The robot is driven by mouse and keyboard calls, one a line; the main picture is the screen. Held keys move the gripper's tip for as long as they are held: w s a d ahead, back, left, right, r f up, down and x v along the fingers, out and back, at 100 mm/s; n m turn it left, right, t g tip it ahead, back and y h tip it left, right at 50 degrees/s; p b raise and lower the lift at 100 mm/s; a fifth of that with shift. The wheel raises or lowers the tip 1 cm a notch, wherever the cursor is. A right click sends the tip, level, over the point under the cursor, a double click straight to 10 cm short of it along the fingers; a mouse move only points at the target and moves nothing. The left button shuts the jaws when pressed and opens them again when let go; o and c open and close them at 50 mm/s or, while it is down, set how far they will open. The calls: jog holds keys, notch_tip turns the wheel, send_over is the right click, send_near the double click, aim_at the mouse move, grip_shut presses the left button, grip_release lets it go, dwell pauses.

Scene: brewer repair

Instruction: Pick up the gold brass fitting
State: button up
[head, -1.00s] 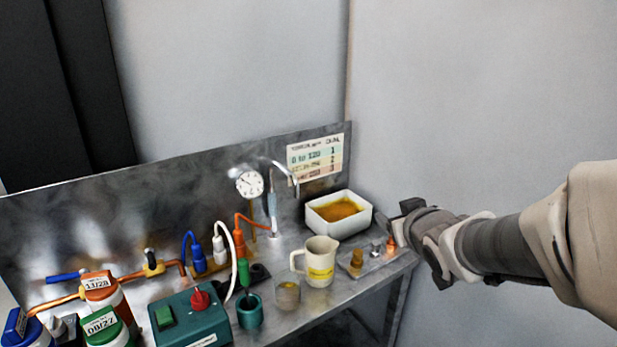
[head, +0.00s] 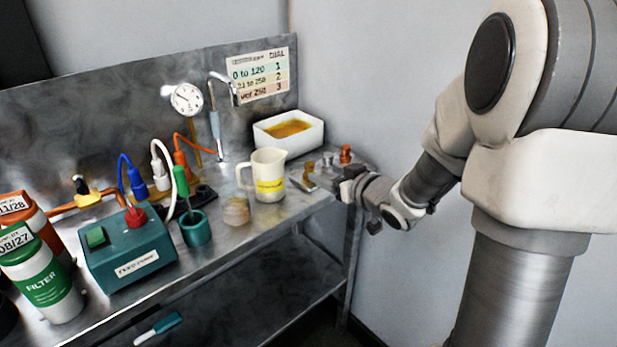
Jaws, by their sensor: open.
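The gold brass fitting (head: 309,168) stands near the right end of the metal bench, just right of the cream jug. A silver fitting (head: 328,159) and a copper fitting (head: 345,153) stand in a row behind it to the right. My gripper (head: 342,184) is open, at the bench's right front edge, close to the right of the brass fitting and apart from it. It hides part of the surface under the fittings. The fingertips are small and hard to make out.
A white tub (head: 288,132) of orange-brown material stands behind. A teal box (head: 128,250) and teal pot (head: 195,228) are further left.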

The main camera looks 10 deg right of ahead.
aim_at(312, 169)
jog(key=x, duration=0.3)
jog(key=shift+w+f, duration=0.1)
jog(key=shift+w, duration=0.05)
jog(key=b+x, duration=0.1)
jog(key=x, duration=0.1)
jog(key=b+x, duration=0.1)
jog(key=x, duration=0.2)
jog(key=shift+a+f, duration=0.1)
jog(key=shift+a, duration=0.1)
jog(key=shift+w, duration=0.1)
grip_shut()
